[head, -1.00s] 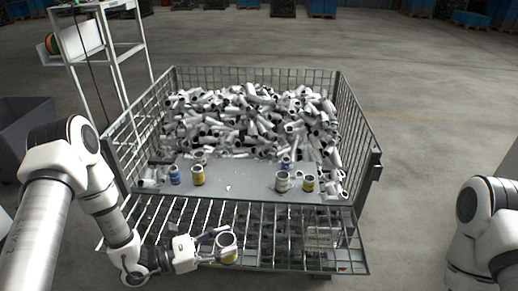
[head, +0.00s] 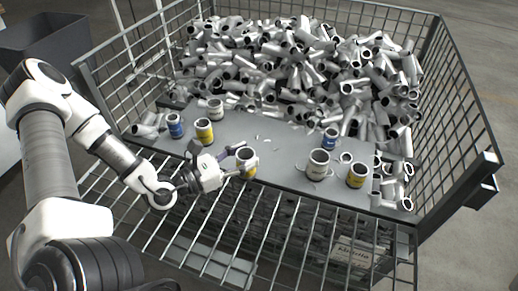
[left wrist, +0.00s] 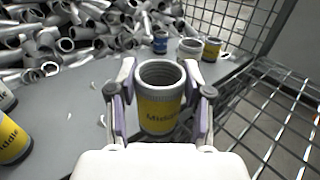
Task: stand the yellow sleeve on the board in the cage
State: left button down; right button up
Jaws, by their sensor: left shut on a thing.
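My left gripper (head: 236,163) is shut on a yellow sleeve (head: 247,163), which it holds roughly upright at the front edge of the grey board (head: 284,163) in the cage (head: 458,62). In the left wrist view the yellow sleeve (left wrist: 160,108) stands between the two fingers, open end up, its label reading "Middle". The board (left wrist: 75,100) shows behind and to its left. I cannot tell whether the sleeve's base touches the board. My right gripper is in neither current view.
On the board's left stand blue (head: 175,126), yellow (head: 204,131) and grey (head: 215,110) sleeves; on its right, blue (head: 330,139), grey (head: 318,165) and yellow (head: 356,176) ones. Grey pipe pieces (head: 290,65) heap behind. The board's middle holds only small chips.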

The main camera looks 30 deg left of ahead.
pick_arm(q)
jog(key=w+a+f+b, duration=0.1)
jog(key=w, duration=0.2)
jog(key=w+a+f+b, duration=0.1)
jog(key=w+f, duration=0.1)
jog(key=w, duration=0.1)
jog(key=w+f+b, duration=0.1)
jog(key=w+b, duration=0.1)
jog(key=w, duration=0.2)
jog(key=shift+a+f, duration=0.4)
jog(key=shift+r, duration=0.15)
jog(key=shift+c, duration=2.4)
grip_release()
jog(key=shift+f, duration=0.2)
